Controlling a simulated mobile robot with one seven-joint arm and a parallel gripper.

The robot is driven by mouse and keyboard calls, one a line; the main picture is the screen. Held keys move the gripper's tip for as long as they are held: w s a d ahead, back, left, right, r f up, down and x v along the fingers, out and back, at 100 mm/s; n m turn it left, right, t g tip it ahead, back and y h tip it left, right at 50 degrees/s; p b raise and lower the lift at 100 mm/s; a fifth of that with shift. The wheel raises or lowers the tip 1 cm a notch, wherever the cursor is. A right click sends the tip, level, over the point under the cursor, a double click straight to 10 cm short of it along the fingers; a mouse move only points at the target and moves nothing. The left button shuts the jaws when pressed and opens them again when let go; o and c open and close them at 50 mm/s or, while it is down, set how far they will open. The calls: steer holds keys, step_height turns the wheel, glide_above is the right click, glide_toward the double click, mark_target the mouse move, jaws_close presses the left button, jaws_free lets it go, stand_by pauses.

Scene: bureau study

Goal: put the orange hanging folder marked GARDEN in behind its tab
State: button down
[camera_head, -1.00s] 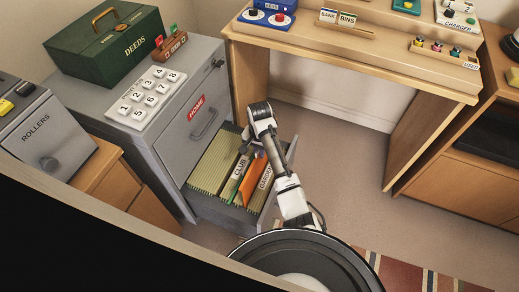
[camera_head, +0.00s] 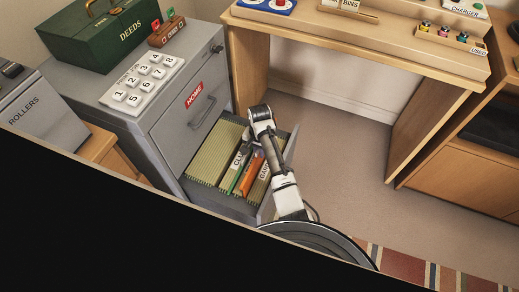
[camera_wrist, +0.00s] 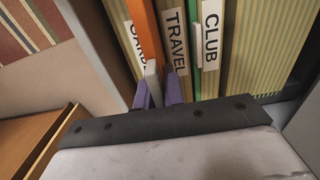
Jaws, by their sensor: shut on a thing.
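The orange hanging folder (camera_head: 249,177) is down among the files in the open drawer (camera_head: 225,205), between the GARDEN tab (camera_head: 264,172) and the tabs to its left. In the wrist view the orange folder (camera_wrist: 142,28) stands between the partly covered GARDEN tab (camera_wrist: 133,42) and the TRAVEL tab (camera_wrist: 175,42). A CLUB tab (camera_wrist: 210,35) stands further right. My gripper (camera_wrist: 155,92) has its purple fingers shut on the folder's top, around a pale piece there. In the head view the gripper (camera_head: 256,146) is mostly hidden by my arm. The folder's lower edge is hidden.
Green-striped files (camera_head: 217,152) fill the back of the drawer. The grey cabinet (camera_head: 185,120) carries number keys and a green DEEDS box (camera_head: 115,35). A wooden desk (camera_head: 350,45) stands to the right, with bare floor (camera_head: 345,165) before it.

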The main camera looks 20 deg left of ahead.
step_height(320, 180, down, 7)
steer(key=b, duration=0.3)
steer(key=shift+f+b, duration=0.15)
steer(key=shift+b, duration=0.25)
steer(key=c, duration=1.4)
jaws_free()
step_height(320, 180, up, 14)
steer(key=shift+f+p, duration=0.1)
steer(key=shift+p, duration=1)
